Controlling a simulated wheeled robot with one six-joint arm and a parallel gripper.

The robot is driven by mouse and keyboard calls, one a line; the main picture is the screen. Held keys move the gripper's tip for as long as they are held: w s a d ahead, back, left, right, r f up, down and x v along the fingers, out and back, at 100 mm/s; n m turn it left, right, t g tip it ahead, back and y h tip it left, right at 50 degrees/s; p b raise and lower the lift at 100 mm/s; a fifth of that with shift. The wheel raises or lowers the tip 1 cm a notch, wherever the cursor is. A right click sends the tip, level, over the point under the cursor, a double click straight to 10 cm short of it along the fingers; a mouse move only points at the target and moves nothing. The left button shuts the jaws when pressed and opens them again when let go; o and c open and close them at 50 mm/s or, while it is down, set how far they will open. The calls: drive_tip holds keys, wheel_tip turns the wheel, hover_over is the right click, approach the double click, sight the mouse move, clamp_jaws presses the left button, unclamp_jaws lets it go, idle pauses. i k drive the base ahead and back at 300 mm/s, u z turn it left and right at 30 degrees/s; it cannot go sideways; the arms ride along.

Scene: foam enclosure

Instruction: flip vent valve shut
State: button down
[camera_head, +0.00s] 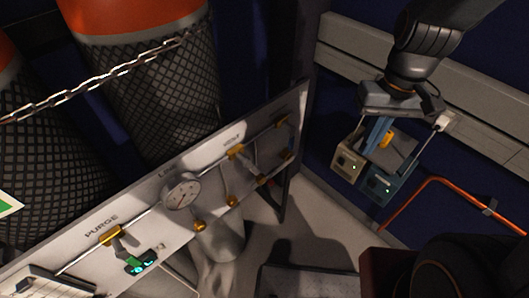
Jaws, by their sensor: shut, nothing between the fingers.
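The vent valve (236,151) is a brass-coloured fitting on the pipe along the pale panel (75,258), under the partly legible VENT label. A grey lever seems to slope down and right from it, but its exact angle is hard to tell. My gripper (379,138) hangs at the upper right, well to the right of the panel and apart from the valve. It is shut and empty, in front of small instrument boxes.
A round gauge (181,193) and the PURGE valve (111,236) share the panel. Mesh-wrapped cylinders (150,85) stand behind a chain (95,84). An instrument box (350,162) and an orange pipe (432,181) are at right. Floor shows between panel and right wall.

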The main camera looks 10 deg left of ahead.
sight(246, 162)
drive_tip(key=z, duration=1)
drive_tip(key=k, duration=0.9)
drive_tip(key=u, duration=1)
drive_tip(key=i, duration=0.5)
drive_tip(key=z, duration=0.05)
